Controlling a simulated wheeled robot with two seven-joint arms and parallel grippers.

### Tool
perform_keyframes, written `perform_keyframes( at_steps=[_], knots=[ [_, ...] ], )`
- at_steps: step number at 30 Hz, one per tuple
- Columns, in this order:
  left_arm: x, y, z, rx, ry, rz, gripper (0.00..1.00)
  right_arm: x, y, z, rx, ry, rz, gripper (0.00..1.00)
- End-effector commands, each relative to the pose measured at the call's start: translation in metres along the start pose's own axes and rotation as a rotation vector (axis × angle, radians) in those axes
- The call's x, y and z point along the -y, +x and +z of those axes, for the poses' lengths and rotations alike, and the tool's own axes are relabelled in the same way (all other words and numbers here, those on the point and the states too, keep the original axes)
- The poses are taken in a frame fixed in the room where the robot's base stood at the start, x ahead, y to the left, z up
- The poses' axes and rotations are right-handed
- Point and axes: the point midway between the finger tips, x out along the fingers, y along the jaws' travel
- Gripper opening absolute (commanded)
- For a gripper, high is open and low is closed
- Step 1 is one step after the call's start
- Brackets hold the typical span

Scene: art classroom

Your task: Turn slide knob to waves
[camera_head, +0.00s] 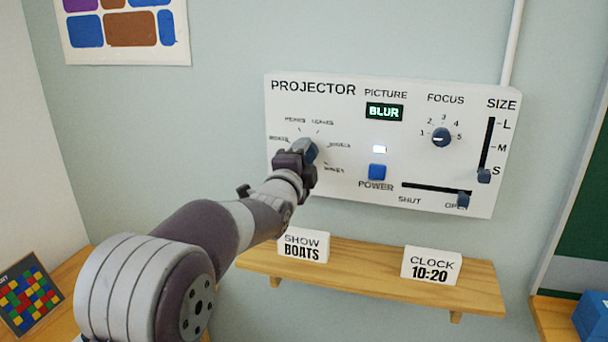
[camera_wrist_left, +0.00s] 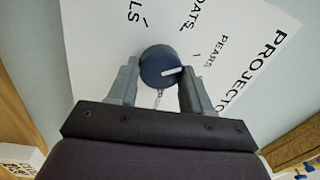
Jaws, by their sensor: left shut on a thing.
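The slide knob (camera_head: 311,149) is a dark blue-grey round knob on the left part of the white projector panel (camera_head: 345,180), ringed by small picture-name labels. My left gripper (camera_head: 303,158) is shut on the slide knob and partly hides it in the head view. In the left wrist view the knob (camera_wrist_left: 158,62) sits between the two fingers of the gripper (camera_wrist_left: 158,84). BOATS and PEARS labels are readable there. The head view labels are small; the lower-right one is too blurred to read surely. My right gripper is out of view.
The panel also has a display (camera_head: 384,112) reading BLUR, a blue power button (camera_head: 377,172), a focus knob (camera_head: 441,138), a size slider (camera_head: 484,176) and a shutter slider (camera_head: 463,199) near OPEN. Below, a wooden shelf (camera_head: 370,266) holds SHOW BOATS (camera_head: 303,246) and CLOCK 10:20 (camera_head: 431,265) signs.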

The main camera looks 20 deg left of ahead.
Motion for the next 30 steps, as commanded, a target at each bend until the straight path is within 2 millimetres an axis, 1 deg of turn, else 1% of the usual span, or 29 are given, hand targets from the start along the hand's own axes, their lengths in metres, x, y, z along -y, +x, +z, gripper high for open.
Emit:
perform_keyframes(
  at_steps=[1, 9, 15, 21, 30],
  knots=[
    [-0.006, -0.001, 0.002, -0.002, 0.04, -0.004, 0.19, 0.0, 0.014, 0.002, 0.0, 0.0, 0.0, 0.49],
    [-0.006, -0.001, 0.002, -0.02, 0.296, -0.002, 0.19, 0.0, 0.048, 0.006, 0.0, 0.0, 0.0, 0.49],
    [-0.003, -0.001, 0.002, -0.033, 0.486, -0.001, 0.19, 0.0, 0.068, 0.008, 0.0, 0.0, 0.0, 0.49],
    [-0.001, 0.0, 0.003, -0.047, 0.675, 0.001, 0.19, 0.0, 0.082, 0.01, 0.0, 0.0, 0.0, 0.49],
    [0.002, 0.0, 0.003, -0.068, 0.959, 0.004, 0.19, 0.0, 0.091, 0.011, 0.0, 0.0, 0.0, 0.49]
  ],
)
